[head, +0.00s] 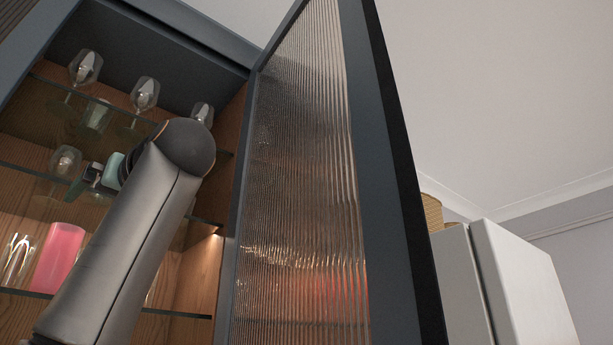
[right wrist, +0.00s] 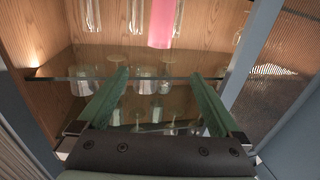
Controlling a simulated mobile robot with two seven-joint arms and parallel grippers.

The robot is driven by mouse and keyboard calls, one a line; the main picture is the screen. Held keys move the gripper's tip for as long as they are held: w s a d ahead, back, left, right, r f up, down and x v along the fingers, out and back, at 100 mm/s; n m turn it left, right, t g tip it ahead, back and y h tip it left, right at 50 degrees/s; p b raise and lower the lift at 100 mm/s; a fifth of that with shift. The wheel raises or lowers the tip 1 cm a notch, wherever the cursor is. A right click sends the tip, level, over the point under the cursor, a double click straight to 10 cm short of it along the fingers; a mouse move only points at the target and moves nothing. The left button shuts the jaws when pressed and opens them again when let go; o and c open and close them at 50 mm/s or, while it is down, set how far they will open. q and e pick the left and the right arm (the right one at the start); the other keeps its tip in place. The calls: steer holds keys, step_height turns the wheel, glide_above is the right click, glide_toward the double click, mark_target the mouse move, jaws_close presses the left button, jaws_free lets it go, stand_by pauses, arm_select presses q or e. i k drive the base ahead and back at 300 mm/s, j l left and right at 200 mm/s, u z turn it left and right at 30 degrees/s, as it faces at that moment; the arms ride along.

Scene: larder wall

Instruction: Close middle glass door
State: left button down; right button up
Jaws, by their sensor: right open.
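The middle glass door (head: 300,170) stands open on the right of the cabinet in the head view. It has ribbed glass in a dark blue-grey frame. In the right wrist view, ribbed glass (right wrist: 275,95) shows at the right. My right gripper (head: 88,180) is in front of the open cabinet, left of the door and apart from it. Its green fingers (right wrist: 160,78) are spread with nothing held between them, facing the glass shelves. My right forearm hides part of the shelves. My left gripper is not in view.
Glass shelves (right wrist: 150,76) hold stemmed glasses (head: 145,93) and a pink tumbler (head: 58,257) close to my right gripper. A white cabinet (head: 510,280) with a woven basket (head: 432,212) on it stands beyond the door. Open room shows right of the door.

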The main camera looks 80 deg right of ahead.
mark_target(328, 243)
steer(key=k+j, duration=0.75)
steer(key=k, duration=0.25)
